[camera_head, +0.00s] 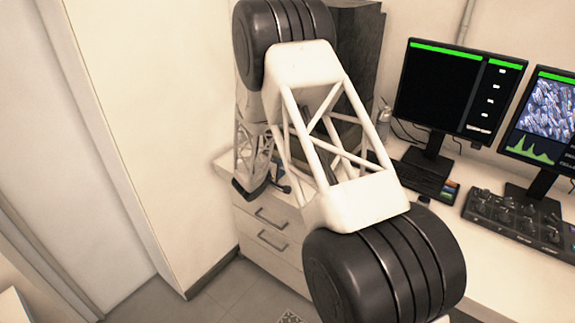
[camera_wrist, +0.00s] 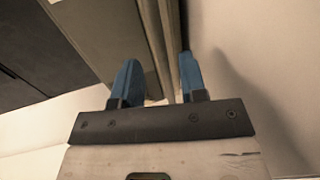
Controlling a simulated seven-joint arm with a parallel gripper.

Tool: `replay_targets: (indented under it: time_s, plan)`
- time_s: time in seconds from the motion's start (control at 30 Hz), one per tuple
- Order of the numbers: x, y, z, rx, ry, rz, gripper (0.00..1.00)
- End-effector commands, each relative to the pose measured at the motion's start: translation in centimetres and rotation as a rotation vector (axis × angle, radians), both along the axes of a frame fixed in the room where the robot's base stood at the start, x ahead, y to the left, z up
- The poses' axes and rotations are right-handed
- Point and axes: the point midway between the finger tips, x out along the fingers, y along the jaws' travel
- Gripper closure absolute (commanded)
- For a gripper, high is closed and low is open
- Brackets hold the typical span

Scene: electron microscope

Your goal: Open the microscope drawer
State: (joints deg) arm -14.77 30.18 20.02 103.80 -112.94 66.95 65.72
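In the wrist view my gripper (camera_wrist: 158,58) has two blue fingers, set apart. A pale upright strip (camera_wrist: 150,30), like a bar or panel edge, shows between and beyond them. I cannot tell whether the fingers touch it or whether it belongs to the microscope drawer. A grey-brown panel (camera_wrist: 95,35) lies to its left. In the head view a tall dark casing (camera_head: 362,45), possibly the microscope, stands behind my arm. My arm covers much of it, and I cannot make out the microscope drawer or my fingertips there.
A white desk carries two monitors (camera_head: 455,90) (camera_head: 545,115), a keyboard (camera_head: 425,180) and a control panel with knobs (camera_head: 515,220). Desk drawers with grey handles (camera_head: 272,240) are below. A pale wall (camera_head: 160,120) stands at left, with clear floor (camera_head: 225,290) at its foot.

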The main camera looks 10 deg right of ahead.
Motion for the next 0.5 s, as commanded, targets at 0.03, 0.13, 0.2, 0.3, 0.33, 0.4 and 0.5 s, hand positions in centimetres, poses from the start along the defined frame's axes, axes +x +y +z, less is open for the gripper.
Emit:
replay_targets:
  time_s: [0.03,0.13,0.2,0.3,0.33,0.4,0.5]
  plan:
    - [0.4,-0.5,-0.2,0.000,0.002,-0.001,0.61]
    - [1.3,-1.4,-0.4,0.001,0.001,-0.001,0.61]
    - [1.8,-1.9,-0.5,0.001,0.000,-0.001,0.61]
    - [2.5,-2.5,-0.8,0.000,0.000,-0.001,0.61]
    - [2.6,-2.7,-0.8,0.000,0.000,-0.001,0.61]
    - [2.9,-3.0,-0.9,0.000,0.000,-0.001,0.61]
    - [3.2,-3.2,-0.9,0.000,0.000,0.000,0.61]
